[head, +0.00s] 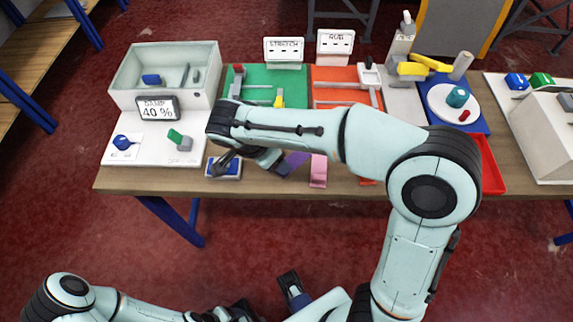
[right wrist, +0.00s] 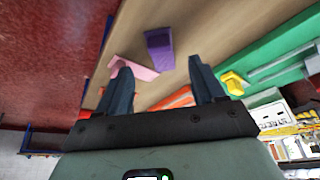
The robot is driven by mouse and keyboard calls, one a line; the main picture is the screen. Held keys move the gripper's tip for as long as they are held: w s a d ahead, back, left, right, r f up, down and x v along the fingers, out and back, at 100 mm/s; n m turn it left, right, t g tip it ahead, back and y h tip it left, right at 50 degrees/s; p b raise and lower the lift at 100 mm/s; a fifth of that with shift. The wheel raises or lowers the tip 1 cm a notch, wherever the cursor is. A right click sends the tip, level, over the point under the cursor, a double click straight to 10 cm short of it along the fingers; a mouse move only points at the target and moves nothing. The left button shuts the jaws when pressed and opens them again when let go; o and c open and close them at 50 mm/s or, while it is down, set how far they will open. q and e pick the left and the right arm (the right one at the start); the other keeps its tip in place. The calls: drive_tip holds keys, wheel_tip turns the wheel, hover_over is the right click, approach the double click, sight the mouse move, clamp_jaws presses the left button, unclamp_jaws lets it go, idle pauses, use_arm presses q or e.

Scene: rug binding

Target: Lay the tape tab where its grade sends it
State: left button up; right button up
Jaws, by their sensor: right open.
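A purple piece (head: 295,162) and a pink piece (head: 318,171) lie near the table's front edge. The purple piece (right wrist: 160,48) and the pink piece (right wrist: 133,70) also show in the right wrist view. I cannot tell which piece is the tape tab. My right gripper (head: 245,160) is low over the front of the table; in the right wrist view its fingers (right wrist: 163,85) are spread with nothing held between them. The purple piece shows beyond the fingertips. My left gripper (head: 240,311) is low at the bottom edge, partly hidden, its jaws unclear.
Green (head: 295,76) and orange (head: 330,75) mats lie under "STRETCH" and "RUG" signs. A blue-edged white pad (head: 232,170) sits beside the right hand. A red tray (head: 492,170) is at right.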

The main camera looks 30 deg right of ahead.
drive_tip(key=x, duration=0.7)
drive_tip(key=shift+d+f, duration=0.15)
drive_tip(key=shift+f, duration=0.15)
drive_tip(key=shift+c, duration=0.3)
drive_tip(key=c, duration=1)
drive_tip(key=shift+c, duration=0.2)
drive_tip(key=shift+r, duration=0.15)
wheel_tip(320, 180, up, 20)
drive_tip(key=p, duration=0.2)
